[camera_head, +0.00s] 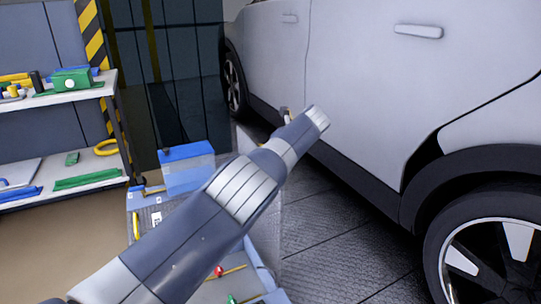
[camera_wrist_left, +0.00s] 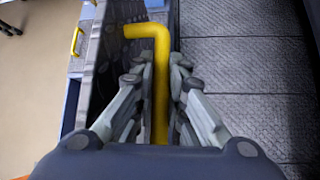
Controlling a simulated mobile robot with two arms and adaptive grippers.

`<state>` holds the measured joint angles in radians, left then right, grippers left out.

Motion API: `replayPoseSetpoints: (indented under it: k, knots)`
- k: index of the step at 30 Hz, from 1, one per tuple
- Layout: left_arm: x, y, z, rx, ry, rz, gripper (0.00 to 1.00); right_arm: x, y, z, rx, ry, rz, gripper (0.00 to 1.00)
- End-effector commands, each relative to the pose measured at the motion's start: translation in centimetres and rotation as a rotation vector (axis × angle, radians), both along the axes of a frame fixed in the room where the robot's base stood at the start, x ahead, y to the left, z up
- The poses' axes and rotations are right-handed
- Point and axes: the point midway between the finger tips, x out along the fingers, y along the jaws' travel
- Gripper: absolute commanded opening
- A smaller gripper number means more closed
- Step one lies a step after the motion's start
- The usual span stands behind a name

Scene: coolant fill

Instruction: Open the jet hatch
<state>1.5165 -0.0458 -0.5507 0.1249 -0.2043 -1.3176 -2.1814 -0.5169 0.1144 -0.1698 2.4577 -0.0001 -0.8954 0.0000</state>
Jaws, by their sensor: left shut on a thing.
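My left gripper (camera_wrist_left: 155,78) is shut on a yellow bent rod (camera_wrist_left: 161,60) in the left wrist view. The rod runs up between the fingers, and its far end bends to the left. Its lower part is partly hidden by the fingers. In the head view my left arm reaches across the middle and mostly hides the gripper. I cannot make out a jet hatch in either view. The white car (camera_head: 370,90) stands at the right of the head view, its side doors shut. My right gripper is not in view.
A trolley (camera_head: 135,200) with a blue box (camera_head: 187,165) stands under my left arm. A shelf (camera_head: 70,95) with green and yellow items is at the left. Dark floor tiles (camera_head: 330,235) lie clear between trolley and car.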

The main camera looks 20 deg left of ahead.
Motion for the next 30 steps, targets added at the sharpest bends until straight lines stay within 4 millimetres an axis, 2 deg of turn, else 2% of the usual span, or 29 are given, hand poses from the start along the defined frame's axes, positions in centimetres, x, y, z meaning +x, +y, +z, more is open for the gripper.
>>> replayPoseSetpoints:
  k: [5,6,7,19,30]
  knots:
    - [-0.2,-0.3,-0.5,-0.009,0.01,0.0,0.0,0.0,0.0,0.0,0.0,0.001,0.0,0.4]
    - [-0.2,-0.3,-0.5,-0.009,0.01,0.0,0.19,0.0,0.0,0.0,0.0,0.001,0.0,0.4]
    - [-0.2,-0.3,-0.5,-0.009,0.01,0.0,0.21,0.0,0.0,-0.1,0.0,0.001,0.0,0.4]
    - [-0.1,-0.2,-0.1,-0.004,0.003,0.0,0.21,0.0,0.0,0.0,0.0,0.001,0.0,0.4]
    - [-0.6,-1.3,1.1,-0.003,0.002,-0.001,0.21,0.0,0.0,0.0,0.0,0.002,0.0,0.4]
